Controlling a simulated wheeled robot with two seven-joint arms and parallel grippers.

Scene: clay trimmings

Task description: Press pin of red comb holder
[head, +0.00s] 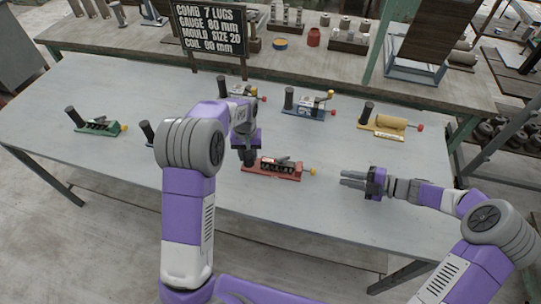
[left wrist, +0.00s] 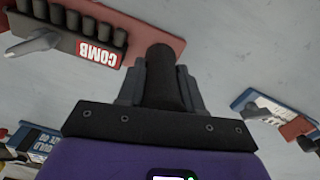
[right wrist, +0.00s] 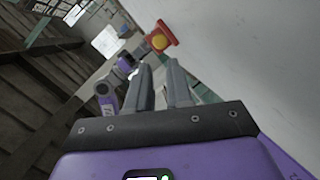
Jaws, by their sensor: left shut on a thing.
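The red comb holder (head: 272,175) lies near the middle of the table, with a row of dark lugs, a grey lever and a yellow-tipped pin (head: 313,171) at its right end. Its COMB label (left wrist: 97,53) shows in the left wrist view. My left gripper (head: 248,158) is shut on a dark upright post (left wrist: 163,75) at the holder's left end. My right gripper (head: 346,179) is open and empty, right of the yellow tip and apart from it. In the right wrist view the yellow tip (right wrist: 159,41) shows beyond the fingers, against the holder's red end.
A green holder (head: 98,128) stands left, a blue one (head: 305,112) behind, a yellow one (head: 383,128) back right. Others are partly hidden by my left arm. The front right of the table is clear.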

